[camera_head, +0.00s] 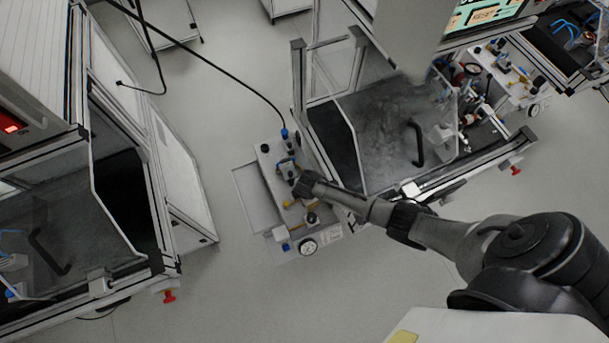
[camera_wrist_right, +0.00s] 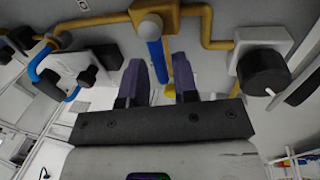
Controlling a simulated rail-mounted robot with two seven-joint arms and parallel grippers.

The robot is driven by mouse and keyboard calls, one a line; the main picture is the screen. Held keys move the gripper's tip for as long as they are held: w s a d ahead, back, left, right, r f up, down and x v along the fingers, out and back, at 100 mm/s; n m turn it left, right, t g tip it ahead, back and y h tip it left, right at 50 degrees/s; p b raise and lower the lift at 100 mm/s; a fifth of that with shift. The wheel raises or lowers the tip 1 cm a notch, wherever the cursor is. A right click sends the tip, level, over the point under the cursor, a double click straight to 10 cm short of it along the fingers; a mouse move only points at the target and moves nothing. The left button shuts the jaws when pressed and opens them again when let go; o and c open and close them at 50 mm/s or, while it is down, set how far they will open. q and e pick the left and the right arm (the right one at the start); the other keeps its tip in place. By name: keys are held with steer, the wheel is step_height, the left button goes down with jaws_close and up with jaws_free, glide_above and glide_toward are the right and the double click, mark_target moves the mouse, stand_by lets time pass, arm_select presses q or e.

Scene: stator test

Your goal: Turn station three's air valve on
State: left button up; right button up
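An air panel (camera_head: 267,160) with yellow pipes, blue fittings and a round gauge (camera_head: 308,247) sits at the left side of the middle station. My right gripper (camera_head: 297,184) is over it and hides part of the panel. In the right wrist view, a blue valve lever (camera_wrist_right: 155,62) hangs below a silver round cap on a yellow pipe fitting (camera_wrist_right: 168,14). My right gripper (camera_wrist_right: 163,75) is open, with its two dark fingers spread either side of the lever's lower end. Contact with the lever cannot be made out. My left gripper is not in view. No station number is readable.
A black knob (camera_wrist_right: 263,72) on a white block is right of the fingers, and a blue hose (camera_wrist_right: 48,80) loops at left. The station's clear-walled cabinet (camera_head: 380,130) adjoins the panel. Another cabinet (camera_head: 90,200) stands left, with bare floor between.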

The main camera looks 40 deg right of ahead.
steer(key=c, duration=0.4)
jaws_close()
